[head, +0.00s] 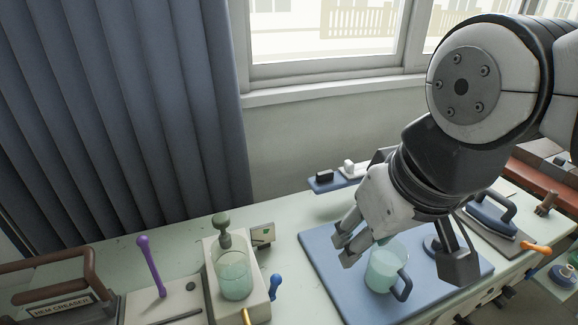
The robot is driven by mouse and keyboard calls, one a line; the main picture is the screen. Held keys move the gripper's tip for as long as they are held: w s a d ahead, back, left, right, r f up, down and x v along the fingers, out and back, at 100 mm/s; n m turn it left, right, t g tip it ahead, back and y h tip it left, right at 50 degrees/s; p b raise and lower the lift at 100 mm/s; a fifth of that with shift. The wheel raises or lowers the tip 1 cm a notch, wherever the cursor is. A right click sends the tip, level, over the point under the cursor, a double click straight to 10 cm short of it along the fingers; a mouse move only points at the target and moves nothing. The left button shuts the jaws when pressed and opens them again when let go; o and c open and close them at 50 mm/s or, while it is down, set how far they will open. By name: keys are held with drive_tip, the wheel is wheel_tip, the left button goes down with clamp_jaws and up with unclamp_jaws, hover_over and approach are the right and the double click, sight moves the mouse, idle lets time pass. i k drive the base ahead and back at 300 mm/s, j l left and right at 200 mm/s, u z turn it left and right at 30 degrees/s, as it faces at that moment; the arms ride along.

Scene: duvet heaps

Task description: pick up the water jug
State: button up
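The water jug (380,271), a clear cup-like vessel with pale green contents and a dark blue handle, stands upright on a blue mat (332,270) at the lower right of the head view. My gripper (404,256) is above it, pointing down. Its fingers are spread wide, with light-tipped fingers left of the jug's rim and a dark finger to the right, past the handle. The jug shows between and below them. I see no clear contact. Part of the jug's top is hidden behind my gripper.
A second clear vessel with a grey-green stopper (233,270) stands on a pale unit at left. A purple lever (151,262), a blue knob (274,284) and a brown-handled case (62,290) are nearby. A dark-handled iron (492,212) is at right, with a curtain and window behind.

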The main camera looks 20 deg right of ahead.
sight(385, 265)
drive_tip(key=k+l+u, duration=0.1)
drive_tip(key=k+l, duration=0.85)
